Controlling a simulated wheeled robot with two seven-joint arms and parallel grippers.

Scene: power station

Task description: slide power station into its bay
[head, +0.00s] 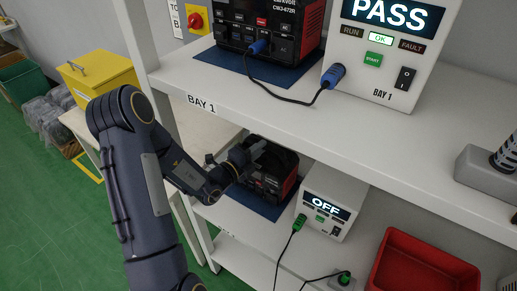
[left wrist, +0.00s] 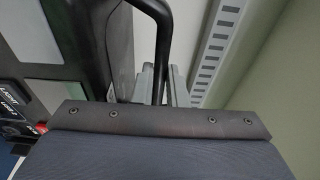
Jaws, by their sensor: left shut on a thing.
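A black and red power station (head: 272,184) stands on the lower shelf, over a blue mat (head: 250,205). My left arm reaches in from the left, and my left gripper (head: 254,150) is at the top of this power station. In the left wrist view, the gripper (left wrist: 168,88) is shut on the station's black handle (left wrist: 164,30). The station's dark body (left wrist: 95,50) fills the left of that view. Part of the station is hidden behind my gripper in the head view. My right gripper is not in view.
A tester reading OFF (head: 324,208) stands right of the station, with a green-plugged cable (head: 282,252) hanging in front. The upper shelf (head: 200,82), labelled BAY 1, holds another power station (head: 268,25) and a PASS tester (head: 385,60). A red bin (head: 425,262) sits lower right.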

